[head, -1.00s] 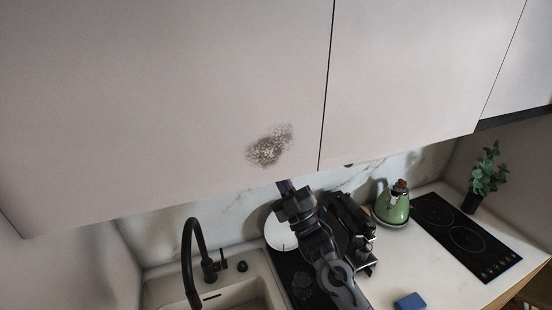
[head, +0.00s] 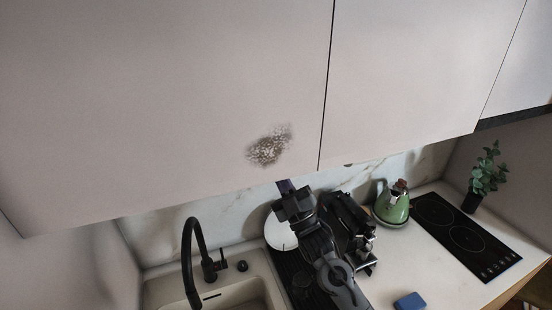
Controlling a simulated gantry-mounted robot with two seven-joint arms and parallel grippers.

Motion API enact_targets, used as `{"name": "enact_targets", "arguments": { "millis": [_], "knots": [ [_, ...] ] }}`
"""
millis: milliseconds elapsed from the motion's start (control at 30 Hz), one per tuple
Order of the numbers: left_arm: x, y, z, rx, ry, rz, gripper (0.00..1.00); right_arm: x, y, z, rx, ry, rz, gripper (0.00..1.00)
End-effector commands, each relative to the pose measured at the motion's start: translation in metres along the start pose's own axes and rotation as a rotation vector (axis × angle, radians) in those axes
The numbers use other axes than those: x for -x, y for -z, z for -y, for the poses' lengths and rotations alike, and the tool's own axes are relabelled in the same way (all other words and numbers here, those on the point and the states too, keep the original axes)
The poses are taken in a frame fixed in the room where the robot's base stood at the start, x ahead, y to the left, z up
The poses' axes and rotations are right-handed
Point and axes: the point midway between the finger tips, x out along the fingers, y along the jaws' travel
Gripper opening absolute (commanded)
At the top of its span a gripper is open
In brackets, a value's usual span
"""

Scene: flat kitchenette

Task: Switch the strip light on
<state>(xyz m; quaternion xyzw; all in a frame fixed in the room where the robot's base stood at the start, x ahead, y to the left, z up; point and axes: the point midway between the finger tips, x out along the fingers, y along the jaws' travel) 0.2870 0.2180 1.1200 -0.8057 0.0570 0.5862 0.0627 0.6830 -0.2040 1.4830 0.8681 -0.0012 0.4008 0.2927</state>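The strip light and its switch cannot be made out; the underside of the wall cabinets (head: 410,75) is hidden from this high view. A small dark round thing (head: 348,165) shows at the cabinets' lower edge, too small to identify. One arm of mine, seemingly the right, rises from the bottom middle. Its gripper end (head: 286,187) reaches up to the lower edge of the left cabinet door, and its fingertips are hidden or too small to read. I cannot tell whether it touches anything. My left gripper is not in view.
Below are a sink (head: 235,293) with a black tap (head: 190,250), a white plate (head: 279,232) by a dark drying rack, and a black appliance-like shape (head: 350,222) beside my arm. A green kettle (head: 393,207), hob (head: 465,238), plant (head: 488,172) and blue sponge (head: 409,301) stand right.

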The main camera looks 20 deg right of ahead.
Motion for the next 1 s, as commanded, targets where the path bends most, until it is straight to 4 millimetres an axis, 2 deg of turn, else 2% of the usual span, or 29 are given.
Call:
{"name": "enact_targets", "arguments": {
  "millis": [1000],
  "knots": [
    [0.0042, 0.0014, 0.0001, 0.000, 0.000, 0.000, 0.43, -0.0066, 0.0048, -0.0048, 0.000, 0.000, 0.000, 0.00]
  ]
}}
